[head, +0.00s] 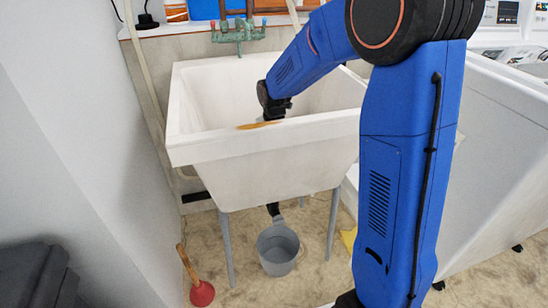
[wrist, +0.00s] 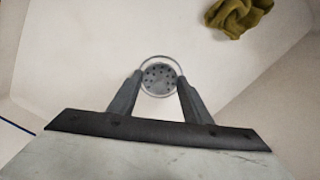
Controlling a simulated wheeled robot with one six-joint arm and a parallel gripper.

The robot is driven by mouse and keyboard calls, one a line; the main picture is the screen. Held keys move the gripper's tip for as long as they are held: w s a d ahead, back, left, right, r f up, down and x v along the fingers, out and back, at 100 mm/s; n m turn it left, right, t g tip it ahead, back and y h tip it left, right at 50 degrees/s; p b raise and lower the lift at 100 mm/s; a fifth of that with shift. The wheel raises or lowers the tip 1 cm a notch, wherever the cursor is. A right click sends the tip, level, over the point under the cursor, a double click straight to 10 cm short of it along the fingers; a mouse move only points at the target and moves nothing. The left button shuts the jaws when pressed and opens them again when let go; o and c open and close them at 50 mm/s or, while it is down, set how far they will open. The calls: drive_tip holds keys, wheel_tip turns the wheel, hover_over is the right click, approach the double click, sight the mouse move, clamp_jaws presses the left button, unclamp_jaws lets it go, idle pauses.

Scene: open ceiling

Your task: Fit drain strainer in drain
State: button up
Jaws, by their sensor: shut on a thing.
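The drain strainer (wrist: 158,76) is a small round grey disc with dark holes and a pale rim, between my fingertips in the wrist view. My gripper (wrist: 159,82) is shut on it, one finger at each side. The white laundry sink (head: 205,142) stands in the middle of the head view. In the head view my gripper (head: 272,108) reaches down into the basin, and its tips and the strainer are hidden there.
An olive cloth (wrist: 238,16) lies in the basin at upper right of the wrist view. A faucet (head: 239,33) is at the back. A bucket (head: 278,250) and plunger (head: 202,292) stand on the floor.

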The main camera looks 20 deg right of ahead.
drive_tip(key=o, duration=1.1)
drive_tip(key=shift+r, duration=0.1)
